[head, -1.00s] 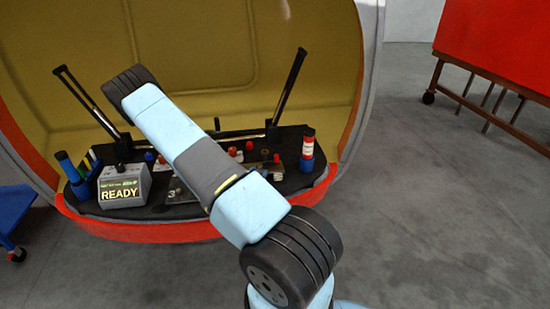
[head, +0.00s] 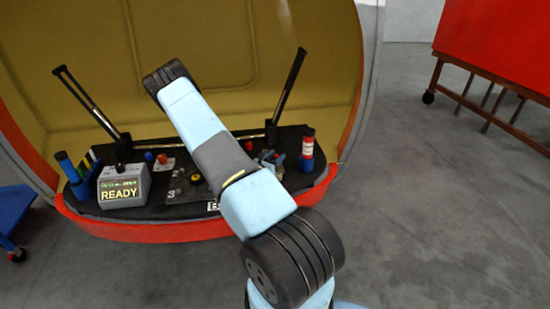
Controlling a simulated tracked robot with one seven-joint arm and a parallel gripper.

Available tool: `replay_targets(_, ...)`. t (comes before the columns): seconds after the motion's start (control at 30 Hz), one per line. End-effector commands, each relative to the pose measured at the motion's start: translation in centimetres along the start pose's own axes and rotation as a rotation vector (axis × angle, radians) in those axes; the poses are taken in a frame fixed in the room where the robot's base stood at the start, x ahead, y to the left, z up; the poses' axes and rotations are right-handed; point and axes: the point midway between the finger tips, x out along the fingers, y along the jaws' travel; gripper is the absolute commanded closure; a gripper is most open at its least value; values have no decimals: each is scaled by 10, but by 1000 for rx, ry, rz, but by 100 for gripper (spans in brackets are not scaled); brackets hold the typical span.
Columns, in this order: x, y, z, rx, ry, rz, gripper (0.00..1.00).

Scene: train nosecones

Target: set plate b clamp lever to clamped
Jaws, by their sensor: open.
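A white label that seems to read B (head: 213,206) shows at the front of the dark shelf, just left of my arm. The plate beside it is largely hidden behind my arm, and I cannot make out its clamp lever. A grey plate marked 3 (head: 172,194) lies left of it, with a black and yellow knob (head: 195,180) near its right side. My gripper cannot be made out; my arm crosses the middle of the head view and covers part of the shelf.
A display box reading READY (head: 123,187) stands on the left of the shelf (head: 150,211). A blue cylinder (head: 66,165) is farther left. A red, white and blue cylinder (head: 308,150) stands at right. Two black struts (head: 290,85) (head: 85,98) rise behind.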

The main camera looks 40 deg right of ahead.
Motion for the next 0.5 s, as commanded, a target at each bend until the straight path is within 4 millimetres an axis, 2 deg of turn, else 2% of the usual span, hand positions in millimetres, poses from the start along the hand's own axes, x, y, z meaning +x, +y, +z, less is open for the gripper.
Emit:
replay_targets(0.37, 4, 0, 0, -1, 0, 0, 54)
replay_targets(0.5, 4, 0, 0, 0, 0, 1, 67)
